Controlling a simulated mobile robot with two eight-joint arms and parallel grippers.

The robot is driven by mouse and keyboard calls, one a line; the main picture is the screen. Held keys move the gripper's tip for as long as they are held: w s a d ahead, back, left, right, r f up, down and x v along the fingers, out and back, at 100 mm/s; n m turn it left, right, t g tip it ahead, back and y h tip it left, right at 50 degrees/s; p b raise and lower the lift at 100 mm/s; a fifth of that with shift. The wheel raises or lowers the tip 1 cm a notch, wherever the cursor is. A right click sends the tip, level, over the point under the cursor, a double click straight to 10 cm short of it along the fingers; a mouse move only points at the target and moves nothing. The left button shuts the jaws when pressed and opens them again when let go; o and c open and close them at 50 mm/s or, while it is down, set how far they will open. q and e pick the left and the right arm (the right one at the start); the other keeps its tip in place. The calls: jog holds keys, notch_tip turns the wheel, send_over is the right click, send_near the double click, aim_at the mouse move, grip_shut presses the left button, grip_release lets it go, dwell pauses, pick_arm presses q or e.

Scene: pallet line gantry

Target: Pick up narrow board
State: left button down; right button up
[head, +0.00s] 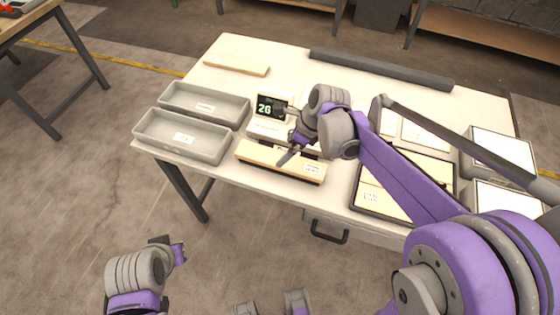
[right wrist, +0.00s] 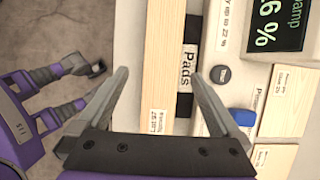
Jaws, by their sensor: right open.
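A narrow pale wooden board (head: 262,158) with a white label lies along the front edge of the table, in front of the meter with a dark display. My right gripper (head: 290,155) is over this board, partly hiding it. In the right wrist view, the board (right wrist: 165,50) runs upright in the picture between the two spread fingers of my open right gripper (right wrist: 159,76). I cannot tell whether either finger touches it. Another pale board (head: 236,68) lies at the back left of the table. My left gripper (head: 178,254) is low, off the table's front; its jaws are unclear.
Two grey trays (head: 183,152) stand at the left of the table. The meter (head: 272,106) stands behind the front board; its blue button (right wrist: 243,117) is right of my fingers. A long dark bar (head: 380,70) lies at the back. A framed panel (head: 375,197) is right.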

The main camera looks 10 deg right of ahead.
jog(key=x, duration=0.6)
jog(key=shift+d+f, duration=0.15)
jog(key=shift+d, duration=0.2)
jog(key=c, duration=1.4)
